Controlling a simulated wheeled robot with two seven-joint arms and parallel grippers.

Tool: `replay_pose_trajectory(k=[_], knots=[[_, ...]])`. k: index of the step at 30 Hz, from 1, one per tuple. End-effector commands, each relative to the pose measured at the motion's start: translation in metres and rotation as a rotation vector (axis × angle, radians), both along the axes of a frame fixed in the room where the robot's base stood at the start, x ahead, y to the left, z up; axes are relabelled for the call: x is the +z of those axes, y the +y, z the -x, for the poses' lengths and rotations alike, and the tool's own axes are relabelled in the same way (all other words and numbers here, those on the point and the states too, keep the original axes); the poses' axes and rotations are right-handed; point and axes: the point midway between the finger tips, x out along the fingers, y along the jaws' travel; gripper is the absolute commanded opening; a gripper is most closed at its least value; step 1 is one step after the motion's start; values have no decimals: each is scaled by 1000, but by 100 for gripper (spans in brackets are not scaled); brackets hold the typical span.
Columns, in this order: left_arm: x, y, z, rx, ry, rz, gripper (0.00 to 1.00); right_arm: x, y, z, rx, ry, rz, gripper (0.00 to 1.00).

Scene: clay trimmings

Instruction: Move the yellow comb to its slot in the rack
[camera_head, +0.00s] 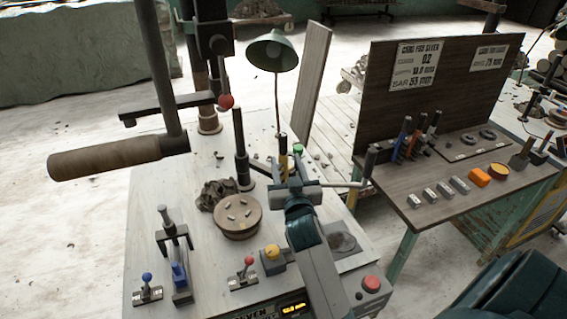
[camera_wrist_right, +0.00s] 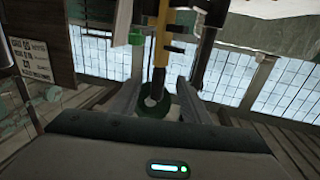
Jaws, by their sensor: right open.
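A tool with a yellow and black handle (camera_head: 283,165), which looks like the yellow comb, stands upright at the far side of the near table, partly hidden by my right gripper. In the right wrist view its yellow handle (camera_wrist_right: 160,52) and dark shaft stand between the fingers. My right gripper (camera_head: 288,172) is open around or just short of it; contact cannot be told. The fingers also show in the wrist view (camera_wrist_right: 157,92). A rack (camera_head: 412,152) on the right-hand bench holds upright tools with blue, orange-red and black handles. My left gripper is not in view.
A green-capped tool (camera_head: 298,149) stands close beside the gripper. A round wooden disc (camera_head: 238,217), a clay heap (camera_head: 216,193), a dark post (camera_head: 241,150) and a red button (camera_head: 371,284) are on the near table. A dark upright panel (camera_head: 430,90) backs the right bench.

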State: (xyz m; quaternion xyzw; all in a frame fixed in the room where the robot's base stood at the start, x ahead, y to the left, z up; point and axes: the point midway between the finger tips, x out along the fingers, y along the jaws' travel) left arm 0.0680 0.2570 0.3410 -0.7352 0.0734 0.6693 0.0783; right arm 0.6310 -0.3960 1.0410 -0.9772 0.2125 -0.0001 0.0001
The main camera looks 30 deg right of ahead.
Motion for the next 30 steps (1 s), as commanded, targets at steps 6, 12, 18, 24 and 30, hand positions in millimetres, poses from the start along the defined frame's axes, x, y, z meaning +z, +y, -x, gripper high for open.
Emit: replay_pose_trajectory(k=[6, 12, 18, 24, 30], knots=[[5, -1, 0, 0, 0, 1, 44, 0, -6, -12, -1, 1, 0, 43], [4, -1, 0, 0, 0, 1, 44, 0, -6, -12, 0, 0, 1, 43], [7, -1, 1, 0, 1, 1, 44, 2, -7, -16, 0, 0, 1, 43], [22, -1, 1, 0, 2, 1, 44, 8, -16, -33, 0, 1, 0, 43], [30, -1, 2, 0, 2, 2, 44, 7, -25, -53, 0, 1, 0, 43]])
